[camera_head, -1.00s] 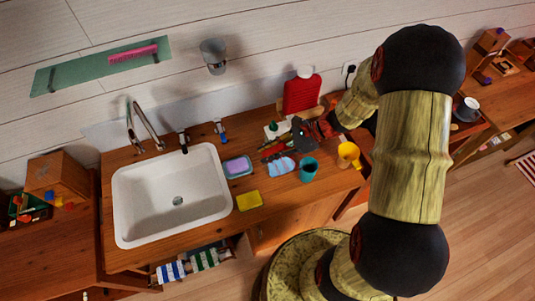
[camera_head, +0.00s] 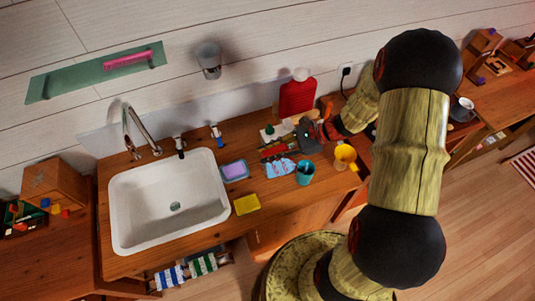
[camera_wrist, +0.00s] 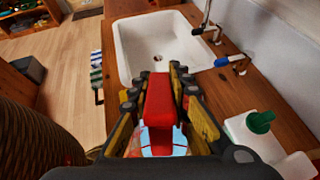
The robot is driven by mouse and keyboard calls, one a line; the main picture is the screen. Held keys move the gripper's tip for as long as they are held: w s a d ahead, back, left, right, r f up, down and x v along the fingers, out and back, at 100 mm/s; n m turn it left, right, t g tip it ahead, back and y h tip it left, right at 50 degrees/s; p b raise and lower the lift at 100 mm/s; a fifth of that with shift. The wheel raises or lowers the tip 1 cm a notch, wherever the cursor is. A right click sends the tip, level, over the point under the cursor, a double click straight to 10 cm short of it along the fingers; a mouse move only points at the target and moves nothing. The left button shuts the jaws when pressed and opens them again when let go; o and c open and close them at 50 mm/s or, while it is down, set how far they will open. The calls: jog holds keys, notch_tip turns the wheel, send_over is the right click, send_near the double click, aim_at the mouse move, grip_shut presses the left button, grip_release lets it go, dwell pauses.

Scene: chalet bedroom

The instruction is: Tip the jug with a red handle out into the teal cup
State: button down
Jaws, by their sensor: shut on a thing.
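My gripper (camera_head: 290,145) is shut on the handle. The teal cup (camera_head: 304,173) stands upright on the counter, close to the right of the jug, with a dark interior. Whether the jug touches the counter or is tilted I cannot tell. The cup is not visible in the wrist view.
A yellow mug (camera_head: 345,157) stands right of the cup. The white sink (camera_head: 168,205), a purple-topped dish (camera_head: 234,171) and a yellow sponge (camera_head: 247,204) are to the left.

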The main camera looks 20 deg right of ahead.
aim_at(276, 149)
jog(key=shift+s+d+r+y, duration=0.2)
jog(key=shift+d+r+y, duration=0.75)
jog(key=shift+r+y, duration=0.2)
jog(key=shift+s+d+r+t+y, duration=0.2)
jog(key=shift+d+r+t+y, duration=0.1)
jog(key=shift+d+r+y, duration=0.5)
jog(key=shift+s+d+r+t+y, duration=0.15)
jog(key=shift+d+r+t+y, duration=0.15)
jog(key=shift+d+r+y, duration=0.4)
dwell(0.4)
jog(key=shift+s+d+r+y, duration=0.15)
jog(key=shift+d+y, duration=0.2)
jog(key=shift+d, duration=0.4)
jog(key=shift+d, duration=0.25)
jog(key=shift+s+d+r+y, duration=0.1)
jog(key=shift+d+r+y, duration=0.15)
jog(key=shift+y, duration=0.15)
jog(key=shift+d, duration=0.1)
jog(key=shift+s+d, duration=0.1)
jog(key=shift+d, duration=0.05)
jog(key=shift+s+d+r+t+y, duration=0.1)
jog(key=shift+d+r+t+y, duration=0.1)
jog(key=shift+d+y, duration=0.3)
jog(key=shift+s+d+r+t+y, duration=0.1)
jog(key=shift+d+r+t+y, duration=0.1)
jog(key=shift+d+y, duration=0.25)
